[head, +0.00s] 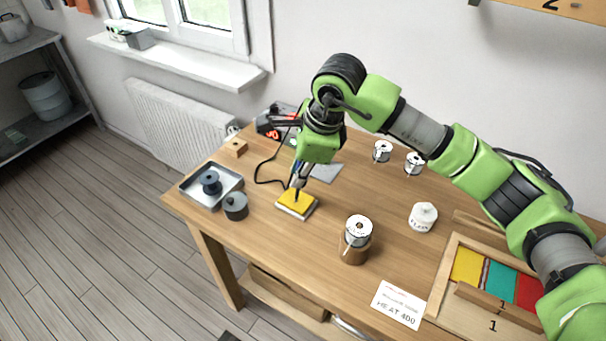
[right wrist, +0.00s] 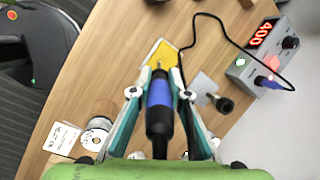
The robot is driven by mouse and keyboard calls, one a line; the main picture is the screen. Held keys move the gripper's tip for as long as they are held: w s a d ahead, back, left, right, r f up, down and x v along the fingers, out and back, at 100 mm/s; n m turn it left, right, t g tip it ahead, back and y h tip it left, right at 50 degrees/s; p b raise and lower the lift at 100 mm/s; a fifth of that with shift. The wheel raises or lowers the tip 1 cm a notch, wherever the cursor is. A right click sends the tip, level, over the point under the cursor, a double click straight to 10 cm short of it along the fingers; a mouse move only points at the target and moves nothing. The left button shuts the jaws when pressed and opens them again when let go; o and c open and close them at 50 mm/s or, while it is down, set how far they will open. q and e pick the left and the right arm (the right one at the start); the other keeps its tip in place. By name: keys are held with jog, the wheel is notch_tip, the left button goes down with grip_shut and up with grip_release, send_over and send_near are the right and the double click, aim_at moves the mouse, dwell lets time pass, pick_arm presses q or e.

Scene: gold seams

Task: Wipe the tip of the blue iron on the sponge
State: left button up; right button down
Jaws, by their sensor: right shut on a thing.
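My right gripper (head: 298,184) is shut on the blue iron (right wrist: 159,108), which points down from the fingers. The yellow sponge (head: 286,203) lies in a small pale holder on the wooden table, directly below the gripper. In the right wrist view the sponge (right wrist: 166,50) shows just past the iron's tip, and the tip overlaps its near part. I cannot tell whether the tip presses on the sponge or hangs just above it. The iron's dark cord loops across the table to the station (right wrist: 262,62), whose red display reads 400. My left gripper is not in view.
A metal tray (head: 232,175) with a dark spool and a grey pot (head: 235,207) stand left of the sponge. A brown cup (head: 354,254) bearing a silver-white spool, a white jar (head: 423,218) and a HEAT 400 card (head: 398,304) are to the right. Bare tabletop lies between.

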jog(key=shift+b, duration=1.4)
jog(key=shift+s+d+b, duration=0.65)
jog(key=shift+d+b, duration=0.05)
jog(key=shift+d, duration=0.2)
jog(key=shift+r, duration=0.1)
dwell(0.4)
